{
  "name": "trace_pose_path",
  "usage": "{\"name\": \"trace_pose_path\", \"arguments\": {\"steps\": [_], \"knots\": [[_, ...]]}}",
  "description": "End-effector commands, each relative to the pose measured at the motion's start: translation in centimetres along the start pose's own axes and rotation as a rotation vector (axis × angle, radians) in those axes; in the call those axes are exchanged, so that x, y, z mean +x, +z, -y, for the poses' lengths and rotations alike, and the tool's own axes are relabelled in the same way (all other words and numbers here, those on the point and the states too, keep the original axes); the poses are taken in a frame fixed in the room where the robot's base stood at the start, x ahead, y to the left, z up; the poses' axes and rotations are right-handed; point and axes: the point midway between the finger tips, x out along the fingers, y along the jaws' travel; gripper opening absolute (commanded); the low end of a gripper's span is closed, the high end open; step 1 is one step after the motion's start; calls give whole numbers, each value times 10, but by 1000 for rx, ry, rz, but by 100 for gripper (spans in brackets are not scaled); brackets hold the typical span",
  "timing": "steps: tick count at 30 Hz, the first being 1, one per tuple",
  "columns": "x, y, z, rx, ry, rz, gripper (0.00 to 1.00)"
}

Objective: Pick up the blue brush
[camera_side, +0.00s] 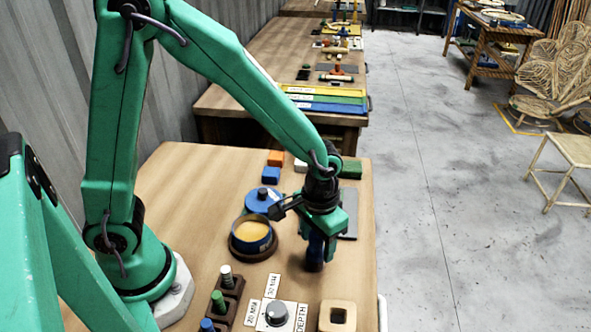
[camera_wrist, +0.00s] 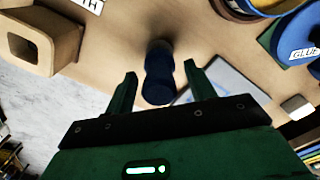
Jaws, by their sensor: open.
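The blue brush (camera_side: 316,248) stands roughly upright on the wooden table, directly under my gripper (camera_side: 318,232) in the side view. Its lower end looks darker. In the wrist view the brush (camera_wrist: 159,88) is a dark blue, waisted shape between the two green fingers of my gripper (camera_wrist: 159,72). The fingers are apart, with visible space on both sides of the brush. The gripper hides the brush's top in the side view. I cannot tell the exact height of the fingertips along it.
A blue pot with yellow contents (camera_side: 251,234) and a blue glue container (camera_side: 262,201) stand left of the brush. A grey plate (camera_side: 349,214) lies behind it. A holed wooden block (camera_side: 338,316) and a silver knob (camera_side: 276,313) are in front. Coloured blocks stand farther back.

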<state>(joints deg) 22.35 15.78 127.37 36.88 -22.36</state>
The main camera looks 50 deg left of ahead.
Motion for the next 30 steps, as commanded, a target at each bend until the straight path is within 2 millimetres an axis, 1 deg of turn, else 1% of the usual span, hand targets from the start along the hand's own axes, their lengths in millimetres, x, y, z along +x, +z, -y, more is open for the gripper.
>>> {"name": "trace_pose_path", "arguments": {"steps": [6, 7, 11, 12, 14, 23, 30], "knots": [[0, 0, 0, 0, 0, 0, 55], [0, 0, 0, 0, 0, -1, 53], [0, 0, 0, 0, 0, -1, 27], [0, 0, 0, 0, 0, -1, 20], [0, 0, 0, 0, 0, -1, 8], [-1, 0, 0, 0, 1, -1, 7], [-10, -1, 0, 0, 1, -3, 7]]}}
